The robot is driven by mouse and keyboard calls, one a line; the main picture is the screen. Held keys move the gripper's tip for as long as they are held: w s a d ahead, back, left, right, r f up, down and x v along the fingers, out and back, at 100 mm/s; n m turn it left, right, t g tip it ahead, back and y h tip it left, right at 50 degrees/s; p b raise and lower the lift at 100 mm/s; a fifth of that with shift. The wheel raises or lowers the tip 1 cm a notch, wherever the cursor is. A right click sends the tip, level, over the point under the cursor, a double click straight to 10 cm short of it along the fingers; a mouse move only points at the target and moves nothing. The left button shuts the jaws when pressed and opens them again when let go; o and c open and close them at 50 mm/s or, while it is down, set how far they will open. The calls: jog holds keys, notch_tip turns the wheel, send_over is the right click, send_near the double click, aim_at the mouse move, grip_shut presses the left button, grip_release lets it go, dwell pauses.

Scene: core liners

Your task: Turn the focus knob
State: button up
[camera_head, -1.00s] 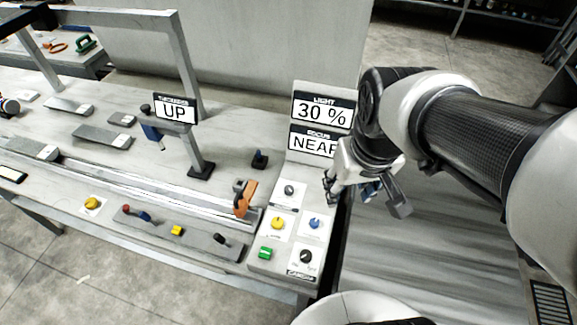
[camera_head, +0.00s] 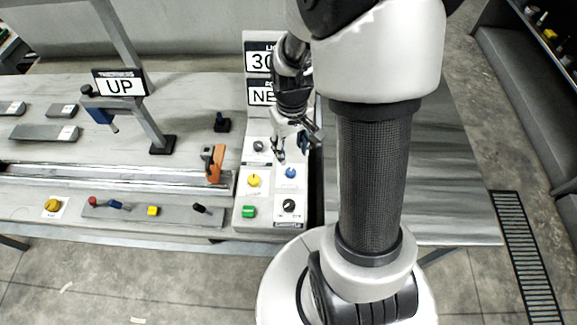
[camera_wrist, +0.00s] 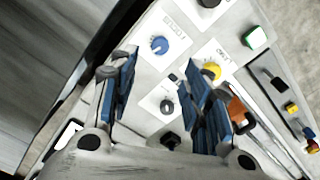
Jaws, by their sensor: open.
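A control panel (camera_head: 271,208) carries several knobs. A blue knob (camera_head: 290,172) sits on a white label; in the wrist view the blue knob (camera_wrist: 159,46) has upside-down lettering beside it that seems to read FOCUS. My gripper (camera_head: 280,155) is above the panel, just behind the blue knob in the head view. In the wrist view my gripper (camera_wrist: 158,68) is open and empty, with blue-padded fingers apart and the blue knob ahead, between and beyond the tips.
A yellow knob (camera_head: 253,181), a grey knob (camera_head: 259,146), a black knob (camera_head: 289,205) and a green button (camera_head: 250,211) are close by on the panel. An orange clamp-like part (camera_head: 216,163) stands left of the panel. Bare table lies to the right.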

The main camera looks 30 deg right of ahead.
aim_at(291, 171)
notch_tip(291, 171, down, 11)
jog(key=b, duration=0.3)
jog(key=shift+r, duration=0.15)
jog(key=shift+c, duration=0.5)
